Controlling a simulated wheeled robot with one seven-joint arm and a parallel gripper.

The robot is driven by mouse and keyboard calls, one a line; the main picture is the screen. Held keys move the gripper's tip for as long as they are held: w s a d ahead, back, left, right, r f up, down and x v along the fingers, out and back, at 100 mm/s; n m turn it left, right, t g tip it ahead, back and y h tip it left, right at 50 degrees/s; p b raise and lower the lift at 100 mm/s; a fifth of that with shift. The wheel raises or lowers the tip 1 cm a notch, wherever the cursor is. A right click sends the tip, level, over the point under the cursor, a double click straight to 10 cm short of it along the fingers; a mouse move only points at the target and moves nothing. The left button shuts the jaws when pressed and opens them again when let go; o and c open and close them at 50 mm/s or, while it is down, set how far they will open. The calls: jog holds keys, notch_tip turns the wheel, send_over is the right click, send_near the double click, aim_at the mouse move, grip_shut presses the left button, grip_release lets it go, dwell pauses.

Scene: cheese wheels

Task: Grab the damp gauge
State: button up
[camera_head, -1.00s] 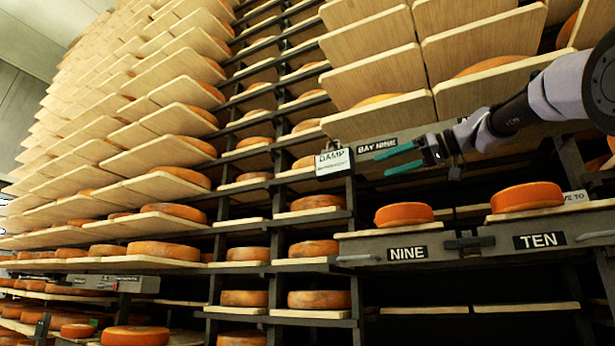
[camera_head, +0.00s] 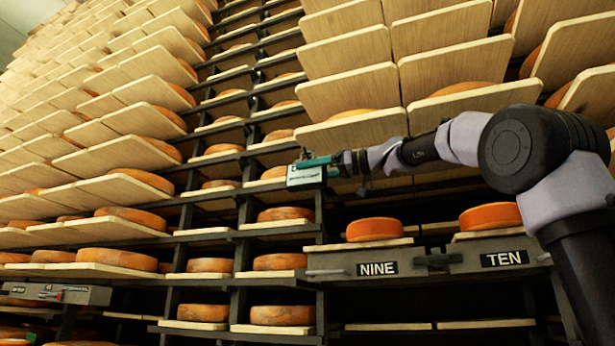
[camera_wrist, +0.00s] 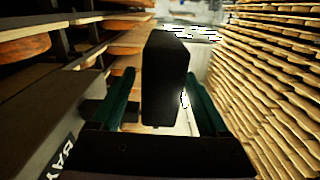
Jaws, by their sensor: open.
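The damp gauge (camera_head: 304,178) is a small box with a white labelled face, at the left end of the rail above the NINE shelf in the head view. The wrist view shows it as a dark block (camera_wrist: 165,85) from another side. My gripper (camera_head: 314,163) is at the gauge, and one green finger covers its upper part in the head view. In the wrist view the green fingers are open, one on each side of the block, with a visible gap on both sides. The gauge's far side is hidden.
Drawer-like shelf fronts marked NINE (camera_head: 377,269) and TEN (camera_head: 504,259) hold orange cheese wheels (camera_head: 375,229) below my arm. Tilted wooden boards (camera_head: 352,130) hang close above it. In the wrist view a grey rail (camera_wrist: 40,130) runs close on the left; stacked boards (camera_wrist: 270,90) stand right.

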jog(key=shift+w+a, duration=0.15)
jog(key=shift+a, duration=0.4)
grip_shut()
jog(key=shift+r, duration=0.1)
